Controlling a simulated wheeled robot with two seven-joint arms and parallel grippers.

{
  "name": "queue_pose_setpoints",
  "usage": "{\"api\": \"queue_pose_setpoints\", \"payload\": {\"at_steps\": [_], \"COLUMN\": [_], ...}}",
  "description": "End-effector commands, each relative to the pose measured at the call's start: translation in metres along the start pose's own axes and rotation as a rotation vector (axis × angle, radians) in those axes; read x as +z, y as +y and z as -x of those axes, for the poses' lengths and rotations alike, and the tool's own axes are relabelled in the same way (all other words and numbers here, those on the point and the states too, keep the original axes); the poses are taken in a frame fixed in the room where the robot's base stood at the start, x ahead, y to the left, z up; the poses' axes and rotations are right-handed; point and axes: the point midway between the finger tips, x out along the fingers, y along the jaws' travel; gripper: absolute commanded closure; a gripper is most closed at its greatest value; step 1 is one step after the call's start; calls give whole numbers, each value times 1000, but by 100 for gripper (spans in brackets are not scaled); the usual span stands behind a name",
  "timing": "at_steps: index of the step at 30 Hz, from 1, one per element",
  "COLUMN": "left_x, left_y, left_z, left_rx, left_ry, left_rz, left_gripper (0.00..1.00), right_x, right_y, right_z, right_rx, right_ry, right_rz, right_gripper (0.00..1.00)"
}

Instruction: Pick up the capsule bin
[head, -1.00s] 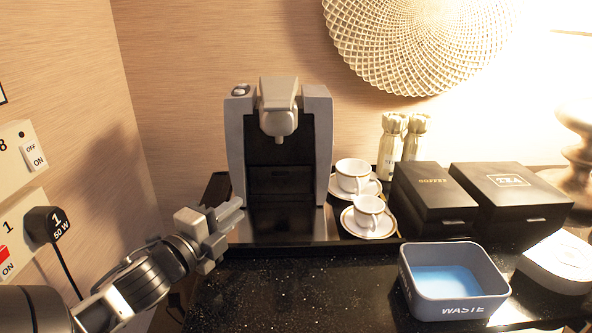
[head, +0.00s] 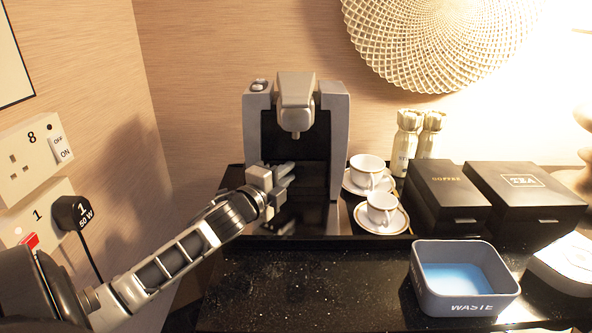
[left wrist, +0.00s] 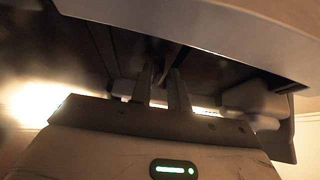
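The coffee machine (head: 339,140) stands on a black tray, with a grey body and a dark front opening. A dark block (head: 311,177) fills the lower part of this opening; I take it for the capsule bin but cannot tell its outline. My left gripper (head: 286,176) is at the front of the opening, over its left side, and partly hides the block. In the left wrist view, its two fingers (left wrist: 161,90) stand apart with a gap between them, below the machine's overhang (left wrist: 200,40). I see nothing held. My right gripper is out of view.
Two white cups on saucers (head: 382,210) stand close to the machine's right. Beyond are bottles (head: 405,145), a coffee box (head: 448,195) and a tea box (head: 525,195). A grey waste bin (head: 468,308) is at front right. The dark counter (head: 310,285) before the machine is clear.

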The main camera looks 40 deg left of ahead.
Motion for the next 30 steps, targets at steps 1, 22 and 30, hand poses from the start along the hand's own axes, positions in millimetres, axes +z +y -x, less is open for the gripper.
{"api": "queue_pose_setpoints", "payload": {"at_steps": [1, 22, 30], "left_x": [0, 0, -5], "left_y": [-1, -1, -9], "left_z": [-4, -6, -7], "left_rx": [-1, -1, -1], "left_ry": [0, 1, 7], "left_rz": [0, -1, 0], "left_gripper": [83, 100, 100], "right_x": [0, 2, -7], "right_y": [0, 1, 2], "right_z": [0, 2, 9], "right_rx": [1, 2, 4], "right_ry": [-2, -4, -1], "right_rz": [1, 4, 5], "right_gripper": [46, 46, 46]}}
